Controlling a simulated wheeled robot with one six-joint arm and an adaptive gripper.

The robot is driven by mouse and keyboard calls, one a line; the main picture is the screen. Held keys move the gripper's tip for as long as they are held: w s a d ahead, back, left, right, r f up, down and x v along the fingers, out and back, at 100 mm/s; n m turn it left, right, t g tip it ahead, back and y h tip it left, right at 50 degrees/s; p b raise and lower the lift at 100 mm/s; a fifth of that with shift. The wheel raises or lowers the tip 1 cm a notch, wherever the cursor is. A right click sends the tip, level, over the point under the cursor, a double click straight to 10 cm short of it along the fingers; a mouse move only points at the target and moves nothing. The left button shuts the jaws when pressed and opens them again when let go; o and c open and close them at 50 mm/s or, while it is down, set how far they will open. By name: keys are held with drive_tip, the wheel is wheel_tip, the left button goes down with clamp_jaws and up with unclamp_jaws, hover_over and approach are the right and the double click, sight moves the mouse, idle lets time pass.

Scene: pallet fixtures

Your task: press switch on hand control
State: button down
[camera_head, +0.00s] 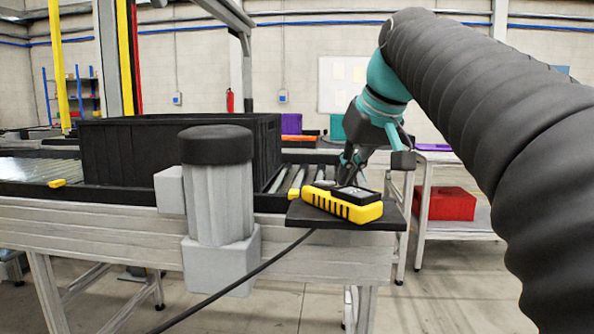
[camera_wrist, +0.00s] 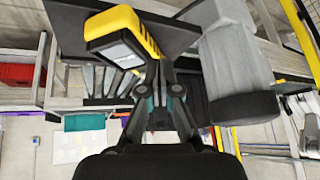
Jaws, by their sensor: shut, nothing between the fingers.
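The hand control (camera_head: 345,208) is a yellow body with black ribs and a raised black-framed part on top. It lies on a small black shelf at the side of the conveyor frame. A cable hangs from the shelf area. In the wrist view the hand control (camera_wrist: 128,36) shows at the upper left, with its grey face partly visible. I cannot make out the switch itself. My gripper (camera_head: 347,178) is shut and empty, pointing down just behind the hand control. In the wrist view my gripper's fingertips (camera_wrist: 163,62) are together beside the yellow body; I cannot tell whether they touch it.
A grey motor with a black cap (camera_head: 217,185) stands left of the shelf. A large black crate (camera_head: 130,150) sits on the roller conveyor behind it. A red box (camera_head: 447,204) stands on a rack to the right. The space above the shelf is open.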

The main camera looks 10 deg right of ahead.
drive_tip(key=w+d+r+n+y, duration=0.1)
drive_tip(key=w+d+r+n, duration=0.1)
drive_tip(key=w+r, duration=0.4)
drive_tip(key=shift+w+d+r+n, duration=0.3)
drive_tip(key=shift+r+n, duration=0.5)
drive_tip(key=shift+r, duration=0.9)
drive_tip(key=shift+s, duration=0.1)
drive_tip(key=shift+f, duration=0.1)
hover_over(323, 182)
drive_tip(key=s+d, duration=0.1)
drive_tip(key=s, duration=0.1)
wheel_tip(323, 182, down, 7)
drive_tip(key=shift+f, duration=0.1)
wheel_tip(323, 182, down, 3)
drive_tip(key=shift+f+b, duration=0.2)
drive_tip(key=shift+b, duration=0.65)
drive_tip(key=shift+f, duration=0.6)
